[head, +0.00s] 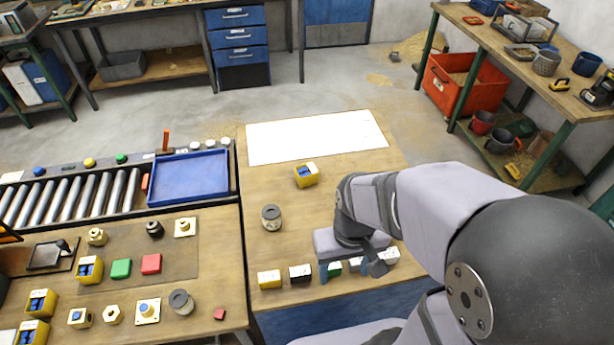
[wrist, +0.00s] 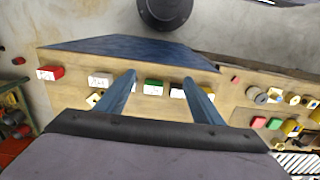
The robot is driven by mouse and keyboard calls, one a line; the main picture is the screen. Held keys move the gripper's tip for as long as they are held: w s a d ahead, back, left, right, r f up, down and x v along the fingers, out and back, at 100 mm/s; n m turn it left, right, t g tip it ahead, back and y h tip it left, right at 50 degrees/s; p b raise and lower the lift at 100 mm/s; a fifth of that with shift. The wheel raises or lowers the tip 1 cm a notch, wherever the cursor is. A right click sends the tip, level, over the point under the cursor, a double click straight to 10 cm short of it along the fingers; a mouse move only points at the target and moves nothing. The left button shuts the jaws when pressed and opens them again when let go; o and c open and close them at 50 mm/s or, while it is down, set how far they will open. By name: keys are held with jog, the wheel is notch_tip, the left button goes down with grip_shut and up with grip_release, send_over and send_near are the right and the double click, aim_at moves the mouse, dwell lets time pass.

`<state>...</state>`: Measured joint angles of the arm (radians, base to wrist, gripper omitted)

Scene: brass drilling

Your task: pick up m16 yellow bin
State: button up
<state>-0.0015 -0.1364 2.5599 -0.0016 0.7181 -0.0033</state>
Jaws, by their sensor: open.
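A yellow bin (head: 306,176) with blue contents and a white label stands alone on the middle bench, behind my gripper. Similar yellow bins (head: 89,269) (head: 41,302) (head: 33,331) stand on the left bench. The labels are too small to read, so I cannot tell which is M16. My gripper (head: 345,269) is open over the front row of boxes, near a green box (head: 335,268). In the wrist view my gripper (wrist: 158,77) shows the green box (wrist: 153,87) between its fingers, apart from them.
A black box (head: 300,273) and white-topped boxes (head: 390,255) stand in the same row. A grey-lidded can (head: 271,217) stands left of my arm. A white sheet (head: 315,137) covers the bench's back. A blue tray (head: 188,177) lies at left. Bare wood surrounds the lone yellow bin.

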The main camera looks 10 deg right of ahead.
dwell(0.3)
jog(key=o, duration=0.4)
jog(key=shift+w, duration=0.1)
jog(key=n+t+y+b, duration=0.2)
jog(key=t+b, duration=1)
jog(key=b, duration=0.1)
send_near(313, 175)
jog(key=x, duration=0.4)
jog(key=shift+w+f, duration=0.1)
jog(key=shift+f, duration=0.1)
jog(key=shift+w+a+n+t+y, duration=0.3)
jog(key=shift+w+t+y, duration=0.2)
jog(key=shift+w+t, duration=0.1)
